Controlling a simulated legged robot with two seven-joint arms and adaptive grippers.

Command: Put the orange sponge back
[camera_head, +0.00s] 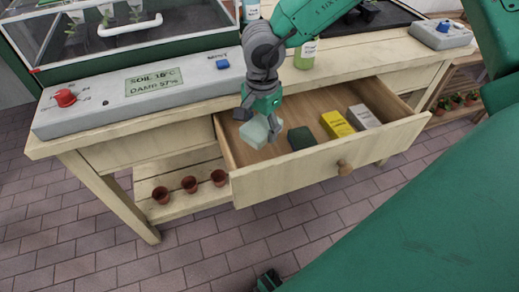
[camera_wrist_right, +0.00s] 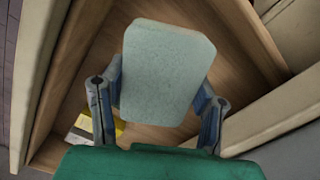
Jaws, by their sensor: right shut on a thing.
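No orange sponge shows in either view. My right gripper (camera_head: 262,118) is shut on a pale grey-green block (camera_head: 256,132), inside the open drawer (camera_head: 300,173) near its left side. In the right wrist view the pale block (camera_wrist_right: 168,72) sits between the two fingers of my right gripper (camera_wrist_right: 160,100), over the wooden drawer floor. Whether it touches the floor is unclear. A dark green block (camera_head: 301,138), a yellow block (camera_head: 337,124) and a whitish block (camera_head: 364,116) lie farther right in the drawer. My left gripper is not seen.
Small pots (camera_head: 189,184) stand on the shelf below.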

